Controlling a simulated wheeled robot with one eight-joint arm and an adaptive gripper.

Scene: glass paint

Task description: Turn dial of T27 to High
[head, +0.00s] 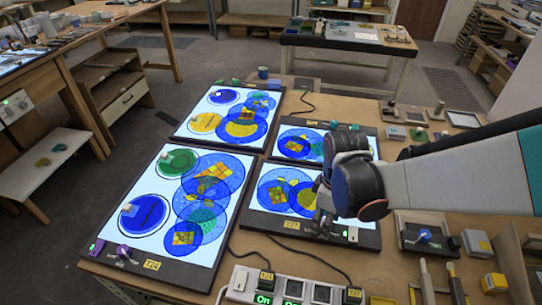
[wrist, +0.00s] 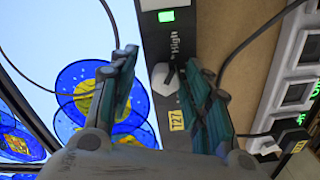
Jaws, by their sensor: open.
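The T27 light panel (head: 300,222) lies at the front middle of the bench in the head view, with a yellow T27 label on its dark front edge. In the wrist view the T27 label (wrist: 177,120), a pale grey dial (wrist: 165,80), the word High (wrist: 176,42) and a lit green indicator (wrist: 166,15) lie along that edge. My gripper (head: 322,226) is over this edge and hides the dial in the head view. In the wrist view my gripper (wrist: 162,62) is open, with one finger on each side of the dial. Contact cannot be told.
The T24 panel (head: 104,258) with a purple dial lies to the left. A power strip (head: 240,285) with lit switches and plugs stands in front of T27. Cables cross the bench. A box with a blue knob (head: 424,236) and tools are at right.

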